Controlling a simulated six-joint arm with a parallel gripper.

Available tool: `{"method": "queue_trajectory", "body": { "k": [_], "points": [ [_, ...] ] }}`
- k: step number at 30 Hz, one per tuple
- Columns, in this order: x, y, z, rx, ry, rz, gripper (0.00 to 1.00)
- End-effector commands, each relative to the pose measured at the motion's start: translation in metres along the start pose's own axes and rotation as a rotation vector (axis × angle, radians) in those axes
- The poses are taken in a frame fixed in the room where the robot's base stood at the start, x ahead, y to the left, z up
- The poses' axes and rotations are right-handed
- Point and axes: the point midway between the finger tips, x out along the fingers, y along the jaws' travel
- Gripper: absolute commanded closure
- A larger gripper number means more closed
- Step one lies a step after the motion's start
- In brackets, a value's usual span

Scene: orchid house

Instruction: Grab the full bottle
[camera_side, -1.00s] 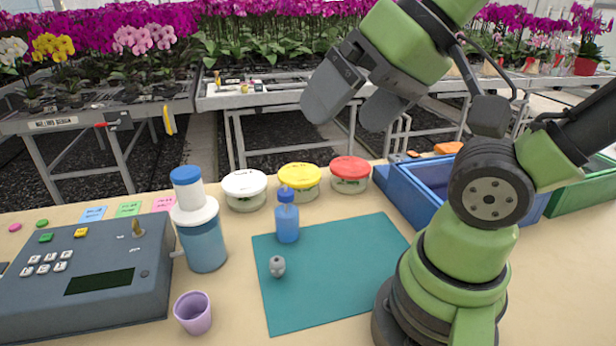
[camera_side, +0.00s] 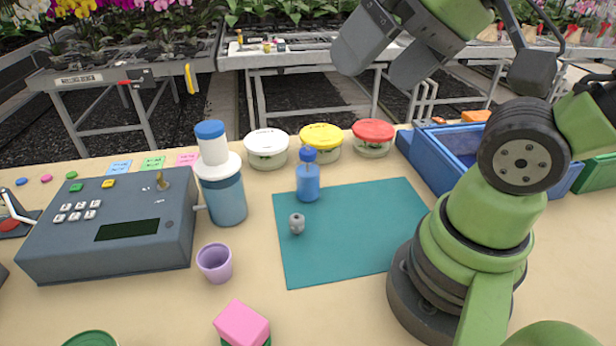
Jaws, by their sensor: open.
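A small blue bottle (camera_side: 307,184) with a darker blue cap stands upright near the back left of the teal mat (camera_side: 350,245). It is blue over its whole body, and I cannot make out a fill level. A larger blue container (camera_side: 224,200) with a white neck and blue cap stands to its left, beside the grey keypad machine. My gripper (camera_side: 376,70) is open and empty. It is raised, up and to the right of the small bottle in the picture, and clearly apart from it.
A small grey piece (camera_side: 297,223) lies on the mat in front of the bottle. Lidded tubs, white (camera_side: 267,148), yellow (camera_side: 321,142) and red (camera_side: 372,138), stand behind it. A purple cup (camera_side: 215,262) and pink block (camera_side: 241,324) are front left. A blue crate (camera_side: 437,175) is right.

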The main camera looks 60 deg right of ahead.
Motion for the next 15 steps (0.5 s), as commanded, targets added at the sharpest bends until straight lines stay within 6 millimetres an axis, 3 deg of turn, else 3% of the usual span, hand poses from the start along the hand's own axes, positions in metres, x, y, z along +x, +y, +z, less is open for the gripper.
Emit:
{"method": "queue_trajectory", "body": {
  "k": [1, 3, 11, 15],
  "points": [
    [0.000, 0.000, 0.000, 0.000, 0.000, 0.000, 0.06],
    [0.000, 0.000, 0.000, 0.000, 0.000, 0.000, 0.16],
    [0.000, 0.000, -0.001, 0.000, -0.002, 0.002, 0.16],
    [0.007, 0.001, -0.013, 0.007, -0.033, 0.036, 0.16]
  ]
}}
